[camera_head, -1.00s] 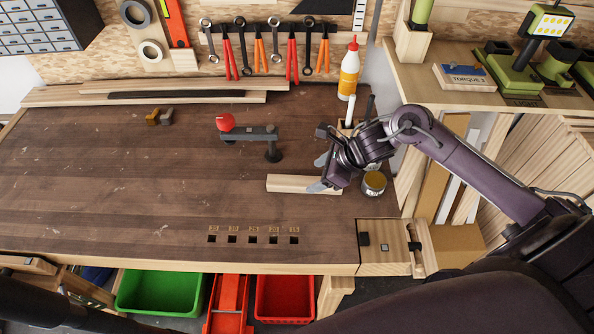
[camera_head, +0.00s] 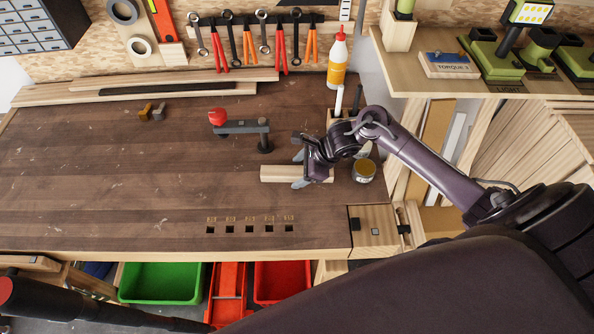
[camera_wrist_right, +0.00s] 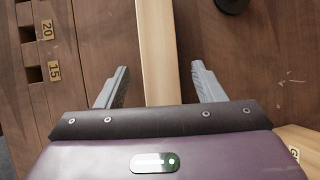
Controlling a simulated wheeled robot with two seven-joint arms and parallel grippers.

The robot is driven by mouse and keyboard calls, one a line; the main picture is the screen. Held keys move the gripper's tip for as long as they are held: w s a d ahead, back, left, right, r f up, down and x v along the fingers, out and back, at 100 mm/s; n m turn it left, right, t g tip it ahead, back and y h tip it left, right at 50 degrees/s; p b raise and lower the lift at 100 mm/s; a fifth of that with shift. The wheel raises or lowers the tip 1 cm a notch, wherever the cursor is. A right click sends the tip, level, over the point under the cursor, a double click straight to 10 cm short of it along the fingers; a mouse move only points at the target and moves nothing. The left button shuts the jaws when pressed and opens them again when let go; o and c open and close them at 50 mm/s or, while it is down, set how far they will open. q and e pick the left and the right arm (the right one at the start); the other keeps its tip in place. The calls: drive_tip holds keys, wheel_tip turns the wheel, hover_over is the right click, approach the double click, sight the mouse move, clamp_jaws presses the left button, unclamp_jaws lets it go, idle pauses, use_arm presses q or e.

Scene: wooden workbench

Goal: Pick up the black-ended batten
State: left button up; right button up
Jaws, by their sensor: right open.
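A short pale wooden batten (camera_head: 279,173) lies flat on the workbench, right of the middle. No black end shows; part of its right half is hidden under my gripper. My right gripper (camera_head: 299,170) is over the batten with one finger on its far side and one on its near side. In the right wrist view the batten (camera_wrist_right: 158,50) runs between the two grey fingers of the open gripper (camera_wrist_right: 157,84), with a gap on each side. My left gripper is not in view.
A clamp-like tool with a red knob (camera_head: 218,117) stands just behind the batten. A round tin (camera_head: 364,171) stands to its right, and a glue bottle (camera_head: 338,60) behind. Long boards (camera_head: 130,83) lie at the back. The bench's left part is mostly clear.

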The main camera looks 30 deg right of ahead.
drive_tip(key=c, duration=1.1)
